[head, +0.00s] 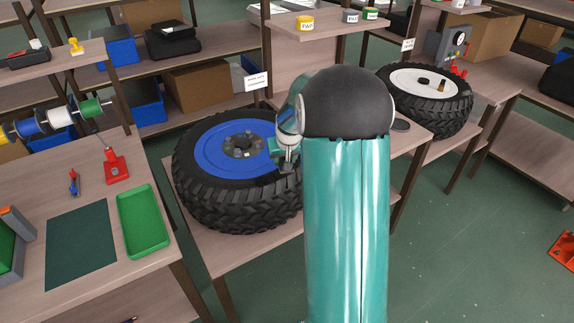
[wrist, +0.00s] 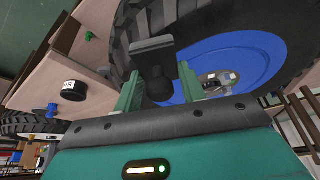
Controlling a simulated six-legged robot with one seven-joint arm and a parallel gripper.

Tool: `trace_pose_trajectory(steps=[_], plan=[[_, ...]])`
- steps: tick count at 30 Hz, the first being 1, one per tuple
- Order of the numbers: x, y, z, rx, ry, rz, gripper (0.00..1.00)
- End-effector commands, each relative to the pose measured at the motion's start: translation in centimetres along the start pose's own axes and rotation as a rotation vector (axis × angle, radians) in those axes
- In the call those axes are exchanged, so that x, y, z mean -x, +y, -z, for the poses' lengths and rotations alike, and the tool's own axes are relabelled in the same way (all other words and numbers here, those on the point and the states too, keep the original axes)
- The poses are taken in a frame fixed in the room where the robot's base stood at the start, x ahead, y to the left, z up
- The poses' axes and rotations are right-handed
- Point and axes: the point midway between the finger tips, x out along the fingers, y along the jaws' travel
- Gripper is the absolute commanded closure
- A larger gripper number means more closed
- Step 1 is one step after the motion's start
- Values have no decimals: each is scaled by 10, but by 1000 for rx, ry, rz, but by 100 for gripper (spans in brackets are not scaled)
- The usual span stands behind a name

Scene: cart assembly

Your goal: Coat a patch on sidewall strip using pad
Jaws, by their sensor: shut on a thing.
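My gripper (head: 286,160) is over the right side of the large black tyre (head: 205,205) with a blue rim (head: 205,150). In the wrist view my gripper (wrist: 160,84) has its two green fingers shut on a black pad (wrist: 152,46) with a wide flat head and a narrower grip. The pad is beside the blue rim, in front of the tyre's dark sidewall (wrist: 190,22). I cannot tell whether the pad touches the sidewall. No separate strip or coated patch can be made out. My arm hides the tyre's right edge in the head view.
A second tyre (head: 440,112) with a white rim stands at the right. A green tray (head: 143,220) and dark mat (head: 82,245) lie on the left bench. Shelves stand behind.

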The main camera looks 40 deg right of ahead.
Motion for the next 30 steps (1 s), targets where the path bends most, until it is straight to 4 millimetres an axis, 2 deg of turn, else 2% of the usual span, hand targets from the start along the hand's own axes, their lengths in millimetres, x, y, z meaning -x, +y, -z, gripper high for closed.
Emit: trace_pose_trajectory(steps=[13,30], plan=[[35,-7,14,3,2,1,78],[39,-8,13,3,1,2,78]])
